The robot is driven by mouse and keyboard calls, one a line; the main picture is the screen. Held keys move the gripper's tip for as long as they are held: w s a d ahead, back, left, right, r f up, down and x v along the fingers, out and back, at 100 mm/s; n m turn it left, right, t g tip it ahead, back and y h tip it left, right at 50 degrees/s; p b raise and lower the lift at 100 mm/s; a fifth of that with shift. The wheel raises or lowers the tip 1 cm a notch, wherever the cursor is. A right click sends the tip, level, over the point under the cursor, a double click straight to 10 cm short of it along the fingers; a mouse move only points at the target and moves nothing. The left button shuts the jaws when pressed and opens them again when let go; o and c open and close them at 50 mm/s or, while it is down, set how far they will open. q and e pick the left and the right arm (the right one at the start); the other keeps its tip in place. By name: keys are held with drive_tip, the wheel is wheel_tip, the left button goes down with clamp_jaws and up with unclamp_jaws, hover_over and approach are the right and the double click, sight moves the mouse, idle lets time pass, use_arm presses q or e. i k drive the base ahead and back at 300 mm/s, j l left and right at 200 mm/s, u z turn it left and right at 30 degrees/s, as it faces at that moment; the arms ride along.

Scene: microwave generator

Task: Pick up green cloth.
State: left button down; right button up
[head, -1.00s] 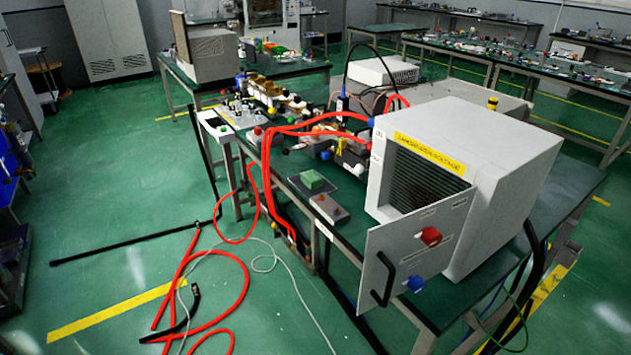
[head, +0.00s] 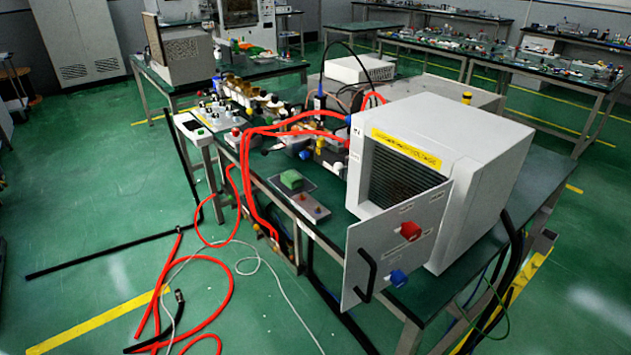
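A small folded green cloth (head: 291,179) lies near the front edge of the dark green table, on or against a flat dark plate. It sits just left of the open door of the white microwave generator box (head: 468,165). Neither of my grippers shows in the head view.
A small grey box with buttons (head: 303,207) is in front of the cloth. The open door panel (head: 397,245) juts past the table edge. Red hoses (head: 248,190) run over the edge to the floor, with more red hose (head: 225,290) and a black rod (head: 100,255) there.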

sight(291, 179)
drive_tip(key=i+j+z, duration=0.15)
drive_tip(key=z, duration=1.25)
drive_tip(key=j+z, duration=0.25)
drive_tip(key=j, duration=0.2)
drive_tip(key=j+z, duration=0.3)
drive_tip(key=j, duration=0.15)
drive_tip(key=k+j+z, duration=0.1)
drive_tip(key=j+z, duration=0.15)
drive_tip(key=j, duration=0.15)
drive_tip(key=k+j+z, duration=0.1)
drive_tip(key=j+z, duration=0.2)
drive_tip(key=k+j+z, duration=0.25)
drive_tip(key=j, duration=0.25)
drive_tip(key=i, duration=0.1)
